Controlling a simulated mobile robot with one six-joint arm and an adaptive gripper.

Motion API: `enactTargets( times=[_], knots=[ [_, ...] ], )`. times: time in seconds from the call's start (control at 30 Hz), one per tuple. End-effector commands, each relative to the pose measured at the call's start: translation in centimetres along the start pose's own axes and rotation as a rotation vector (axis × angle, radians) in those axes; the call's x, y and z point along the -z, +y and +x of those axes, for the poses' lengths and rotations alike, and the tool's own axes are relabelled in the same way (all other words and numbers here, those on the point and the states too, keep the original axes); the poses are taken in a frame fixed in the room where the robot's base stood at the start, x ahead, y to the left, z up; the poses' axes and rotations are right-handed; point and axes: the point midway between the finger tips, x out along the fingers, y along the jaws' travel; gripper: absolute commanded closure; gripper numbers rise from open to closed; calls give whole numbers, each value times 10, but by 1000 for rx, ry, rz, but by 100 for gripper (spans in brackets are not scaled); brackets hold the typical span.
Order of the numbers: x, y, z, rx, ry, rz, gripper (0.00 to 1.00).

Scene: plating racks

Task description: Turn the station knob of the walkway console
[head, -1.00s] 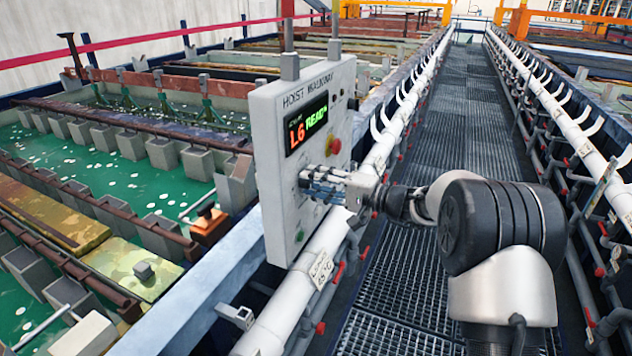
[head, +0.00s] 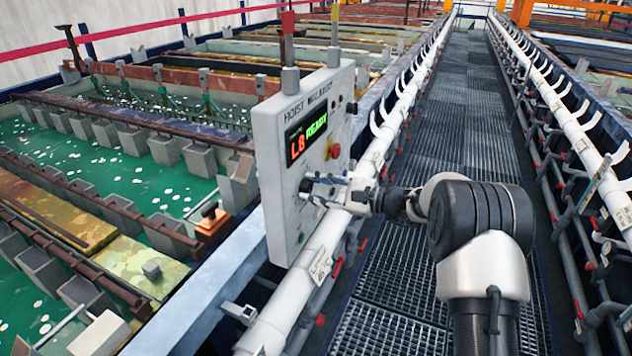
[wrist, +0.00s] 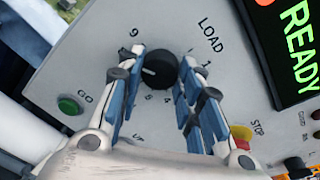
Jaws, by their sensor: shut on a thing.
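The walkway console is a pale grey box (head: 272,140) marked HOIST WALKWAY, left of the walkway. Its display (head: 306,135) reads L8 and READY. The station knob (wrist: 158,72) is round and black with a pale pointer mark, ringed by numbers and the word LOAD. In the wrist view its pointer faces left. My gripper (wrist: 161,60) has its blue-padded fingers on either side of the knob, shut on it.
A green GO button (wrist: 69,104) and a yellow-and-red STOP button (wrist: 241,137) sit near my fingers. A white pipe (head: 325,240) runs below the console. Green tanks (head: 130,180) lie left; the grated walkway (head: 440,150) is clear ahead.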

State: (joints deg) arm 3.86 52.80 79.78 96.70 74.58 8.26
Motion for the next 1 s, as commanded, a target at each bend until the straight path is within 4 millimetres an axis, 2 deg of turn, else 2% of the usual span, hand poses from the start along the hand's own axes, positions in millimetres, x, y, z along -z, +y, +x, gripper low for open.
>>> enactTargets(
  times=[0.2,0.5,1.0],
  knots=[
    [-1,-2,0,-13,-12,193,91],
    [0,-1,0,-28,-25,390,91],
    [1,0,0,-36,-32,496,91]
  ],
)
